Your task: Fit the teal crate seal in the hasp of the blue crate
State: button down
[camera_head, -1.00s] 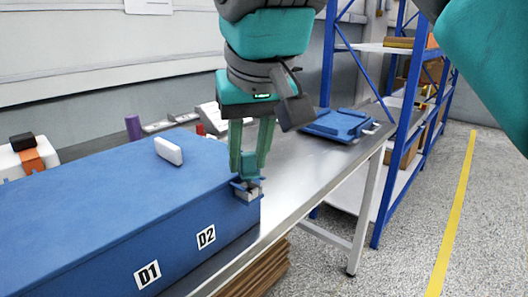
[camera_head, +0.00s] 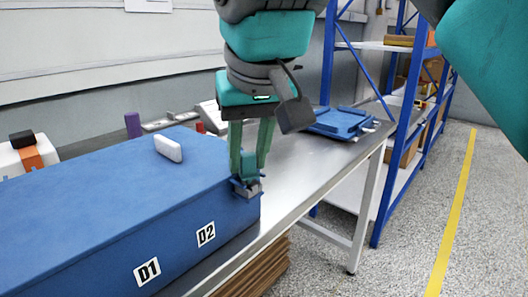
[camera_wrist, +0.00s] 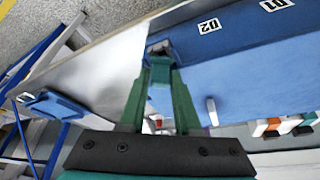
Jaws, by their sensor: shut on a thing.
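The blue crate (camera_head: 110,200) with D1 and D2 labels lies along the table. Its hasp (camera_head: 247,188), a small blue and grey fitting, sits at the crate's right end. My gripper (camera_head: 248,172) points down over the hasp, shut on the teal crate seal (camera_head: 248,165). In the wrist view the seal (camera_wrist: 160,72) is between the green fingertips, right at the hasp (camera_wrist: 158,50). The seal's lower end meets the hasp, but the fingers and hasp walls hide how deep it sits.
A white block (camera_head: 168,148) lies on the crate top. A blue panel (camera_head: 345,122) lies on the metal table (camera_head: 300,175) to the right. A purple cylinder (camera_head: 133,125) and a white case with an orange band (camera_head: 27,155) stand behind the crate.

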jog(key=shift+r, duration=0.1)
jog(key=shift+r, duration=0.2)
jog(key=shift+a+p, duration=0.1)
jog(key=shift+p, duration=0.2)
dwell(1.4)
jog(key=shift+f, duration=0.4)
jog(key=shift+r, duration=0.1)
jog(key=shift+r, duration=0.3)
dwell(0.4)
